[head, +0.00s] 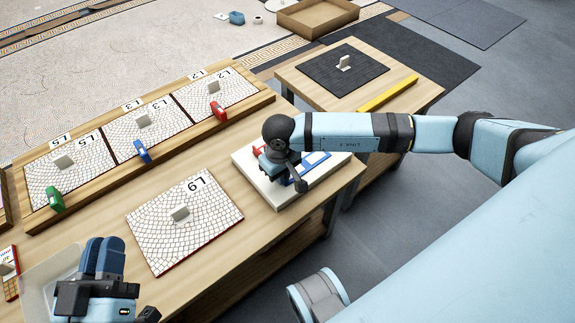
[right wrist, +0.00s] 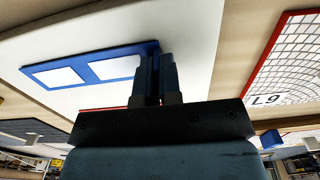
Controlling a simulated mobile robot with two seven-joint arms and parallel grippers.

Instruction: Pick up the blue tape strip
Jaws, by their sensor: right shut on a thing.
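The blue tape strip (right wrist: 110,66), a flat blue piece with white panels, lies over a white board (right wrist: 206,30) in the right wrist view. It also shows in the head view (head: 321,158), partly hidden by my right arm. My right gripper (right wrist: 158,62) is shut on the end of the strip, close above the board; the exact gap to the board cannot be told. My left gripper (head: 104,242) is at the lower left of the head view, its fingers together, with nothing seen between them.
Panel L9 (head: 205,225) lies left of the white board. A wooden tray (head: 110,172) holds several panels with green, blue and red clamps. A red piece (head: 258,151) lies on the white board. A second table has a dark mat (head: 325,80) and yellow bar (head: 387,94).

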